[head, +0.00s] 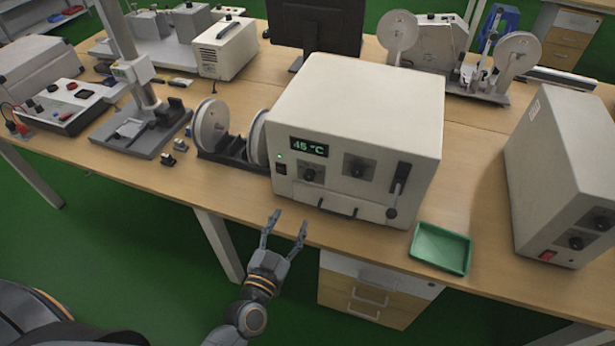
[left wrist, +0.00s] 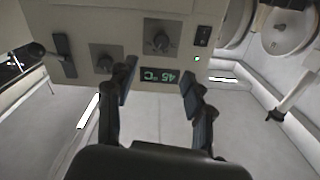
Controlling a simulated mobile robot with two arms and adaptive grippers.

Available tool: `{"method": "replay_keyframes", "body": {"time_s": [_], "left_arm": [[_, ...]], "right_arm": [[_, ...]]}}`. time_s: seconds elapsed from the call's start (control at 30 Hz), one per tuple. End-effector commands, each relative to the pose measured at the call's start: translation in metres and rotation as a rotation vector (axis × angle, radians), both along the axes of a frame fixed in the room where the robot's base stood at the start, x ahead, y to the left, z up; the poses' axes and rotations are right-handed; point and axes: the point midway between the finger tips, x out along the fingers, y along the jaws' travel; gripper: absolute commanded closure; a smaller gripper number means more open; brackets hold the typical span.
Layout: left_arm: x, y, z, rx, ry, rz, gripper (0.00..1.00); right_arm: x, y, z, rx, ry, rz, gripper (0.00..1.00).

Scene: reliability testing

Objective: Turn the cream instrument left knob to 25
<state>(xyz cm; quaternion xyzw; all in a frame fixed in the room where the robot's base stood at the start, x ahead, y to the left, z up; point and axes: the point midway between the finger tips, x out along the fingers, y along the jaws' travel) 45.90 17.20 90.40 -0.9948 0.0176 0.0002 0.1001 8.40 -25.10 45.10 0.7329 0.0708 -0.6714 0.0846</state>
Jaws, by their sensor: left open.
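The cream instrument (head: 355,110) is a box standing near the table's front edge. Its green display (head: 309,147) reads 45 °C. The left knob (head: 309,174) is dark, on a grey plate below the display; a second knob (head: 358,168) is to its right. My left gripper (head: 287,226) is open and empty, in front of and below the panel, apart from it. In the left wrist view the picture is upside down: the left knob (left wrist: 160,40) lies beyond the open fingers (left wrist: 158,75), with the display (left wrist: 160,76) between the fingertips. My right gripper is not in view.
A lever (head: 398,185) is at the panel's right, and a handle (head: 337,208) juts out below. A reel stand (head: 230,150) is close on the left. A green tray (head: 440,249) and another cream box (head: 565,170) are to the right.

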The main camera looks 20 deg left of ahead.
Motion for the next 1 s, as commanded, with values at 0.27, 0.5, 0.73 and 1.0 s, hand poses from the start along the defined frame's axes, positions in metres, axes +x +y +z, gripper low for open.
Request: {"method": "replay_keyframes", "body": {"time_s": [0.27,0.5,0.73,1.0], "left_arm": [[0.041,-0.001,0.005,-0.001,-0.009,0.002,0.48],[0.091,-0.004,0.004,0.001,-0.007,0.001,0.48],[0.125,-0.004,0.003,0.000,-0.006,0.001,0.48],[0.137,-0.005,0.002,0.001,-0.004,0.001,0.48]], "right_arm": [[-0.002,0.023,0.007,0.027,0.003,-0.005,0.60],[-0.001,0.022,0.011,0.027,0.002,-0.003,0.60],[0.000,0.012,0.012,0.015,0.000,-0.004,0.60],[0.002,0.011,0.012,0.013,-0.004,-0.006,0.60]]}}
